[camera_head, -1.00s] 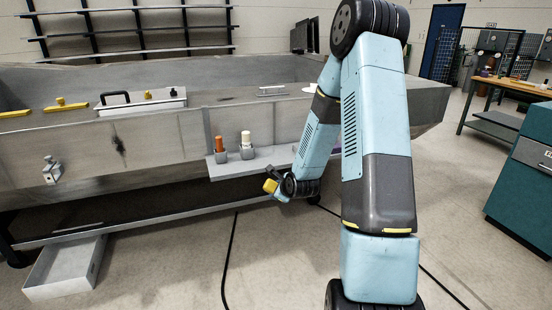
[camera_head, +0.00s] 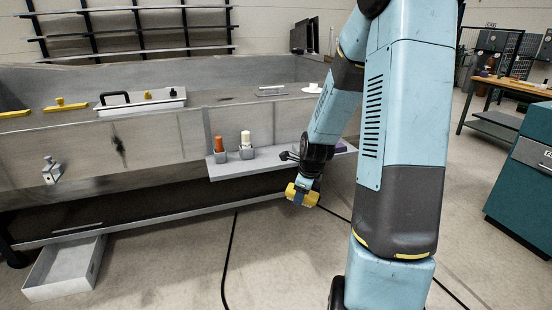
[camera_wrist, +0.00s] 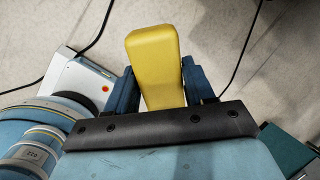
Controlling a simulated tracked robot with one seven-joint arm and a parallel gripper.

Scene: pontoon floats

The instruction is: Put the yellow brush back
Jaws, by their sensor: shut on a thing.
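The yellow brush (camera_head: 303,197) is in my gripper (camera_head: 301,186), below and in front of the right part of the grey side shelf (camera_head: 222,170). In the wrist view, the yellow brush (camera_wrist: 153,55) shows as a smooth tapered block between the two blue fingers of my gripper (camera_wrist: 160,80), which is shut on it. Its bristles cannot be made out. On the shelf, an orange-topped item (camera_head: 220,143) and a white-topped item (camera_head: 246,138) stand upright in small grey holders. The arm hides part of the shelf's right side.
The large grey float (camera_head: 60,145) carries a tray with a black handle (camera_head: 140,101) and yellow fittings (camera_head: 65,104). A purple thing (camera_head: 341,148) shows partly behind my arm. A black cable (camera_head: 228,255) crosses the floor. An open grey box (camera_head: 68,268) lies at lower left.

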